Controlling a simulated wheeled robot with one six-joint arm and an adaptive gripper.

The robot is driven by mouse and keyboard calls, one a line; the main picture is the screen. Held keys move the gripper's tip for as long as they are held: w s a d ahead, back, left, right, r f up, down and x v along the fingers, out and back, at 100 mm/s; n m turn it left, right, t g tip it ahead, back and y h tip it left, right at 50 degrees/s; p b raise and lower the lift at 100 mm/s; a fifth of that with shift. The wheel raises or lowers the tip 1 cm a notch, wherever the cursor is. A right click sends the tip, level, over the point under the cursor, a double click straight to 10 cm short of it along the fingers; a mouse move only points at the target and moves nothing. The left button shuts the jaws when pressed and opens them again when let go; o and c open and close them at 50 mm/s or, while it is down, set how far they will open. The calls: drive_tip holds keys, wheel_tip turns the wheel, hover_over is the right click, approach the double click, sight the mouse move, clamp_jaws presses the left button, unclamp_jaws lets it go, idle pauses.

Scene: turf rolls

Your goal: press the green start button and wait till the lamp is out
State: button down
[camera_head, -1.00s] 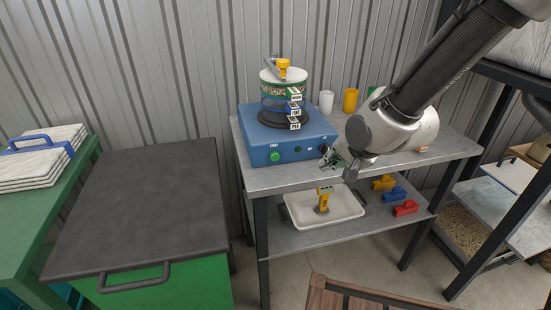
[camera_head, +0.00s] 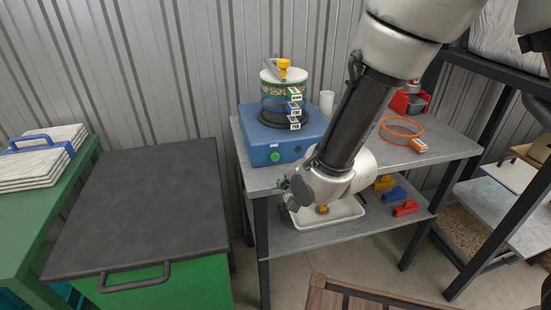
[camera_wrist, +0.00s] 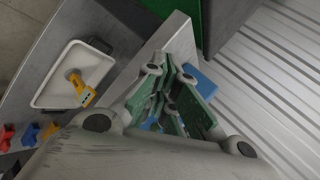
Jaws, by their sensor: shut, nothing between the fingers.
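The green start button (camera_head: 275,156) sits on the front face of the blue machine (camera_head: 262,128), left of its middle. A stack of sieves with coloured labels (camera_head: 285,98) stands on the machine. My gripper (camera_head: 284,184) is shut and empty, below and slightly right of the button in the head view and apart from it. In the wrist view my gripper's green-padded fingers (camera_wrist: 172,98) cover much of the blue machine (camera_wrist: 200,78), and the button is hidden there. My arm hides the right part of the machine's front in the head view. I cannot make out whether a lamp is lit.
The machine stands on a grey table (camera_head: 448,146). A white tray (camera_head: 335,218) with a yellow tool lies on the lower shelf, beside coloured pieces (camera_head: 405,208). An orange ring (camera_head: 401,128) and white cup (camera_head: 326,102) are on the table. A green chest with a dark lid (camera_head: 140,205) stands left.

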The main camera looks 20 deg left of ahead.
drive_tip(key=shift+w+a, duration=0.6)
drive_tip(key=shift+w, duration=0.4)
drive_tip(key=shift+w+a, duration=0.6)
drive_tip(key=shift+w, duration=0.4)
drive_tip(key=shift+w+a, duration=0.6)
drive_tip(key=shift+w, duration=0.4)
drive_tip(key=shift+w, duration=0.15)
drive_tip(key=shift+w+a, duration=0.2)
drive_tip(key=shift+w, duration=0.05)
drive_tip(key=shift+w+a, duration=0.3)
drive_tip(key=shift+w, duration=0.15)
drive_tip(key=shift+s+d, duration=0.55)
drive_tip(key=shift+s, duration=0.3)
drive_tip(key=shift+s, duration=0.1)
drive_tip(key=s+d, duration=0.1)
drive_tip(key=s, duration=0.1)
drive_tip(key=s+d, duration=0.1)
drive_tip(key=s, duration=0.1)
drive_tip(key=shift+d, duration=0.3)
